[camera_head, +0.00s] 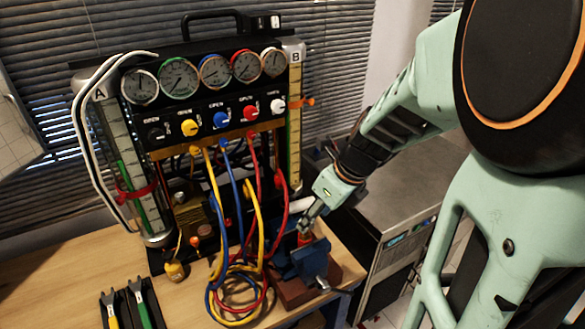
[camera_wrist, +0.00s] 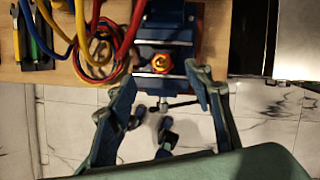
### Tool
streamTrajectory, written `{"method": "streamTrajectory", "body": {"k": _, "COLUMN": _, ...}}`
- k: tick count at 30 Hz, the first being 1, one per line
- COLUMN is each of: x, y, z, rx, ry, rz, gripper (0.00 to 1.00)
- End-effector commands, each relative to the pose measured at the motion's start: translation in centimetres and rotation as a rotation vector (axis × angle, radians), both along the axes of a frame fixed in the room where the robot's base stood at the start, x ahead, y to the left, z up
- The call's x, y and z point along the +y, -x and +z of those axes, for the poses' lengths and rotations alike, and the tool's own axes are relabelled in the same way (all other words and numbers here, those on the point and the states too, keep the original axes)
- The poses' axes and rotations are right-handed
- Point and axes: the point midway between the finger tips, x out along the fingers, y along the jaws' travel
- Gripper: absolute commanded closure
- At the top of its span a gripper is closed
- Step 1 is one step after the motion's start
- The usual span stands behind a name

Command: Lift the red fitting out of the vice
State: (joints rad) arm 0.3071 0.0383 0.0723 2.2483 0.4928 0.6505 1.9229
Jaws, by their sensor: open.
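The blue vice (camera_head: 312,262) stands at the front right corner of the wooden bench. The red fitting (camera_head: 304,239) sits upright in it, partly hidden by my gripper in the head view. My gripper (camera_head: 308,222) is just above the fitting, pointing down. My open gripper (camera_wrist: 160,80) has one finger to each side, nearer the bottom of the picture than the fitting.
Coiled yellow, blue and red hoses (camera_head: 238,285) lie just left of the vice. The gauge panel (camera_head: 205,100) stands behind. Two hand tools (camera_head: 128,305) lie at the front left. A grey cabinet (camera_head: 405,190) stands right of the bench, across a gap.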

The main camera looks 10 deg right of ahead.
Motion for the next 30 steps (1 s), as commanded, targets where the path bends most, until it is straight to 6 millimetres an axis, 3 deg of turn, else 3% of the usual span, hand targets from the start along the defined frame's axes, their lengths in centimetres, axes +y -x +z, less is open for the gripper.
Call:
{"method": "streamTrajectory", "body": {"k": 1, "x": 0.2, "y": -0.2, "z": -1.3, "rx": 0.0, "ry": 0.0, "rz": 0.002, "gripper": 0.53}}
{"method": "streamTrajectory", "body": {"k": 15, "x": 1.5, "y": -2.1, "z": -6.5, "rx": -0.001, "ry": 0.001, "rz": 0.004, "gripper": 0.53}}
{"method": "streamTrajectory", "body": {"k": 30, "x": 1.8, "y": -2.5, "z": -7.2, "rx": -0.001, "ry": 0.001, "rz": 0.003, "gripper": 0.53}}
